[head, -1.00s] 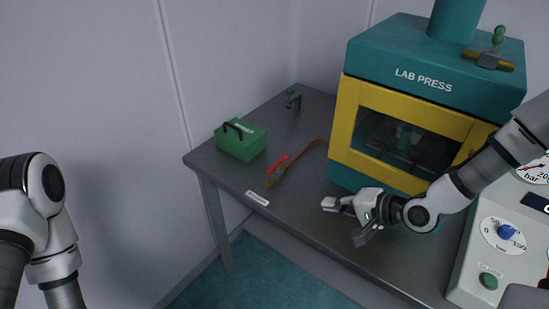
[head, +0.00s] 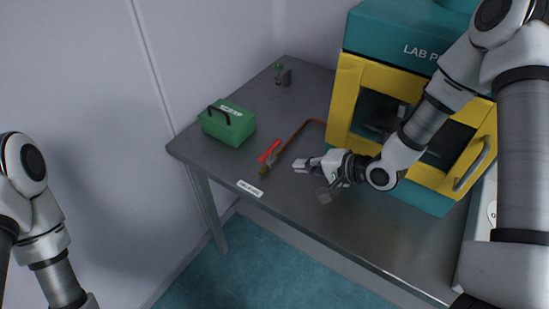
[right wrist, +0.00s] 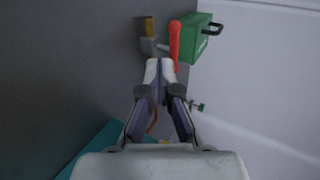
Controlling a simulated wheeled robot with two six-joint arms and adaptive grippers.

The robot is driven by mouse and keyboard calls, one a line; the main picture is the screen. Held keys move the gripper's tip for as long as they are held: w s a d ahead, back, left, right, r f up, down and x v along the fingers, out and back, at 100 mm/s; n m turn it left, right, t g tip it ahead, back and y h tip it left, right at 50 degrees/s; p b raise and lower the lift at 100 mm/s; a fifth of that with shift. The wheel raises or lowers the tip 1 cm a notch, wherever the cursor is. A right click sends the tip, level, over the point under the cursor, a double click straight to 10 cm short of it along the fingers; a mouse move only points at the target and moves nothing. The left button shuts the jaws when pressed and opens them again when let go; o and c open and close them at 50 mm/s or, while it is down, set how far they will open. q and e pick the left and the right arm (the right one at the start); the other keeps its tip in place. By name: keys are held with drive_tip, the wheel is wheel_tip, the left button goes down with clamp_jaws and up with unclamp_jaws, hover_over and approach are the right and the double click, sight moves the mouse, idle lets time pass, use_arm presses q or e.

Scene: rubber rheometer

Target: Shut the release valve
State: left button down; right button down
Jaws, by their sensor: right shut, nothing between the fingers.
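The release valve's red lever (head: 269,151) sits on a small brass and grey valve body (head: 264,169) near the table's front left edge. A copper pipe (head: 302,128) runs from it toward the press. The lever lies roughly along the pipe. My right gripper (head: 300,166) is shut and empty, just right of the valve, low over the table. In the right wrist view its closed fingertips (right wrist: 160,70) point at the red lever (right wrist: 175,42) and the valve body (right wrist: 150,46); whether they touch cannot be told. My left gripper is outside the frames.
A green box (head: 228,124) with a black handle stands left of the valve. A small green-topped tap (head: 281,74) is at the back. The teal and yellow lab press (head: 345,95) stands close on the right. A white label (head: 250,188) lies near the table's front edge.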

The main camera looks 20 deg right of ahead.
sight(266, 158)
drive_tip(key=x, duration=0.2)
drive_tip(key=r+p+x, duration=0.1)
drive_tip(key=x, duration=0.2)
drive_tip(key=p+x, duration=0.1)
drive_tip(key=x, duration=0.2)
drive_tip(key=shift+w+a+r, duration=0.2)
drive_tip(key=shift+w, duration=0.2)
drive_tip(key=shift+w+a, duration=0.3)
drive_tip(key=shift+f, duration=0.1)
drive_tip(key=shift+d, duration=0.1)
